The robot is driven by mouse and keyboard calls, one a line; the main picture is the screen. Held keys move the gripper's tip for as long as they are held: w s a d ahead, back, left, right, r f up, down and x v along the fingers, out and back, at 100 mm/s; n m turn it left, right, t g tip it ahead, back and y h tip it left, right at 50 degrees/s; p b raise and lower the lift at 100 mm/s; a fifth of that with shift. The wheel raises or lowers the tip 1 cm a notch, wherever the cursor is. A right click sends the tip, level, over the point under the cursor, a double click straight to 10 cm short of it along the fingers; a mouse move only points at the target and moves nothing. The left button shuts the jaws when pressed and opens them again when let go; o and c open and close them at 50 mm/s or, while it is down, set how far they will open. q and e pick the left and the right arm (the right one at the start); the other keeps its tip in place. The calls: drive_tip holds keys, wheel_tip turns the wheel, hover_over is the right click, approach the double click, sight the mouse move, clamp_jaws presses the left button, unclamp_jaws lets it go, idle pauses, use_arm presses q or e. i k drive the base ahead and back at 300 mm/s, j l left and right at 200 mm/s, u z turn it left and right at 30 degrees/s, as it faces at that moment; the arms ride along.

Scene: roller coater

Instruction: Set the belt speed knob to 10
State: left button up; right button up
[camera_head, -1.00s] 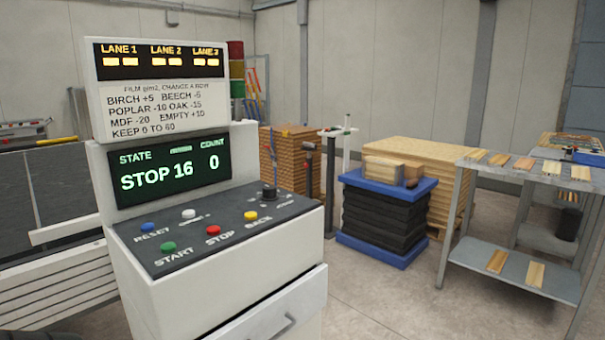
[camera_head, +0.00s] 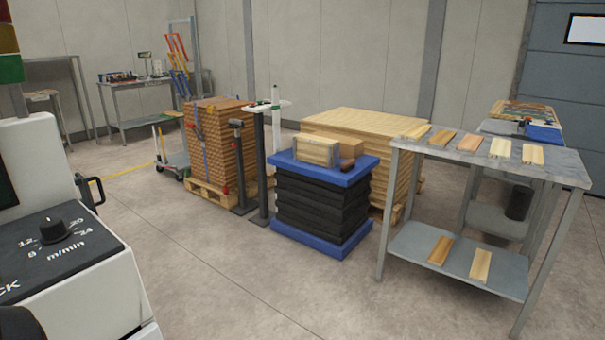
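The belt speed knob (camera_head: 54,230) is a black dial on the dark top panel (camera_head: 78,258) of the white control console (camera_head: 95,300), at the lower left of the head view. Scale marks 8, 12, 20 and 24 and the label m/min show around it. The knob's pointer is too small to read. The display and most buttons are out of view at the left. A dark rounded shape at the lower left corner may be part of my arm. Neither gripper can be made out.
A blue lift table (camera_head: 322,250) with black bellows carries wood blocks. A metal table (camera_head: 378,202) with wood strips stands at the right. Stacked boards (camera_head: 215,150) stand on a pallet behind. The floor (camera_head: 220,300) between console and lift table is clear.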

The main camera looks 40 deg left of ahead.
sight(53, 231)
drive_tip(key=i+u, duration=0.15)
drive_tip(key=u, duration=0.2)
drive_tip(key=i+l+u, duration=0.1)
drive_tip(key=u, duration=0.25)
drive_tip(key=i+l+u, duration=0.1)
drive_tip(key=i+u, duration=0.25)
drive_tip(key=k+u, duration=0.1)
drive_tip(key=u, duration=1.45)
